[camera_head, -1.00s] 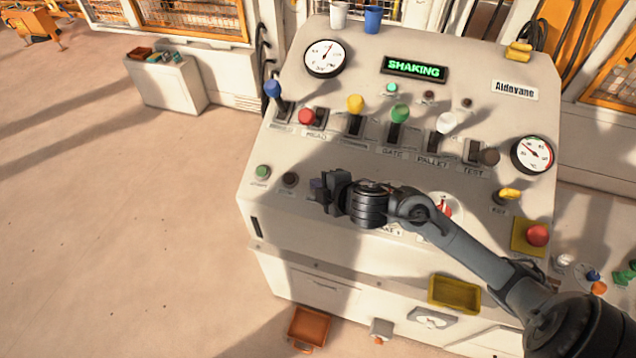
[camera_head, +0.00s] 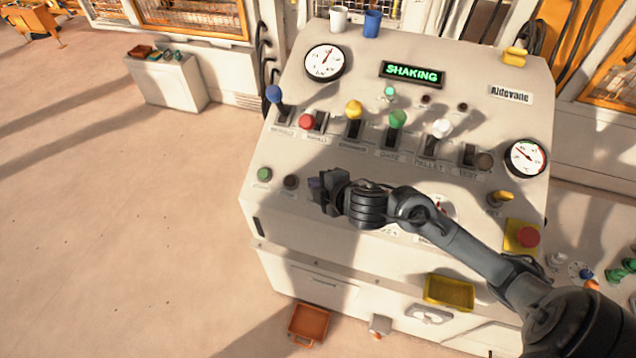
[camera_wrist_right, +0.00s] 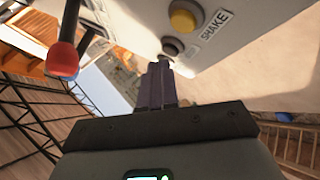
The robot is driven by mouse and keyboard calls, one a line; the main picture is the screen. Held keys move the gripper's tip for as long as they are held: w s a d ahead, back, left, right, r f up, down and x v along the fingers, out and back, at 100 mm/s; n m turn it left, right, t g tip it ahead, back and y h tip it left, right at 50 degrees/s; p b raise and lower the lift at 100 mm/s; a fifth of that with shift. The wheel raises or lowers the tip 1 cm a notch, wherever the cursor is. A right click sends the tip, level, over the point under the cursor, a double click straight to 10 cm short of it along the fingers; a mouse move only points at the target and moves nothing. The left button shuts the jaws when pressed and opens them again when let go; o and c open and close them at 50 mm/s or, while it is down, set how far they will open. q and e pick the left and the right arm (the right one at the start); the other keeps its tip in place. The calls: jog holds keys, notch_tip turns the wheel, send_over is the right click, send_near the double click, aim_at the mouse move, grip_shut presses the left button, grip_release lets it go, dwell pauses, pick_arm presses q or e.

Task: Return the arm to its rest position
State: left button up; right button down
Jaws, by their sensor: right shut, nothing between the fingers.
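My right arm reaches in from the lower right of the head view. Its dark right gripper (camera_head: 318,190) is over the lower left part of the control panel (camera_head: 275,215), near a small black button (camera_head: 290,182). In the right wrist view the two dark fingers (camera_wrist_right: 158,84) are together with nothing between them. I cannot tell exactly how far the fingertips are from the panel. The arm hides part of the lower panel. My left gripper is not in view.
The panel carries several levers with coloured knobs, including a yellow one (camera_head: 353,109), and a lit SHAKING display (camera_head: 412,74). A red stop button (camera_head: 527,237) is at the right. A yellow tray (camera_head: 449,291) juts from the front. Open floor (camera_head: 110,230) lies left.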

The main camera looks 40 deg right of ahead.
jog(key=shift+s+a+r+p, duration=0.1)
jog(key=shift+a+r+p, duration=0.1)
jog(key=shift+r, duration=0.2)
jog(key=shift+s+a+r+p, duration=0.1)
jog(key=shift+r+p, duration=0.1)
jog(key=shift+r, duration=0.2)
jog(key=s+a+f+m+g+p, duration=0.1)
jog(key=s+a+m+g+p, duration=0.1)
jog(key=s, duration=0.5)
jog(key=s+a+f+m+g+y+p, duration=0.1)
jog(key=s+a+m+g+p, duration=0.2)
jog(key=s, duration=0.4)
jog(key=s+a+f+m+g+p, duration=0.1)
jog(key=s+a+m+p, duration=0.3)
jog(key=s, duration=0.4)
jog(key=shift+a+f+m+g+p, duration=0.2)
jog(key=shift+f+m+g+p, duration=0.15)
jog(key=shift+m+g+p, duration=0.65)
jog(key=shift+w, duration=0.1)
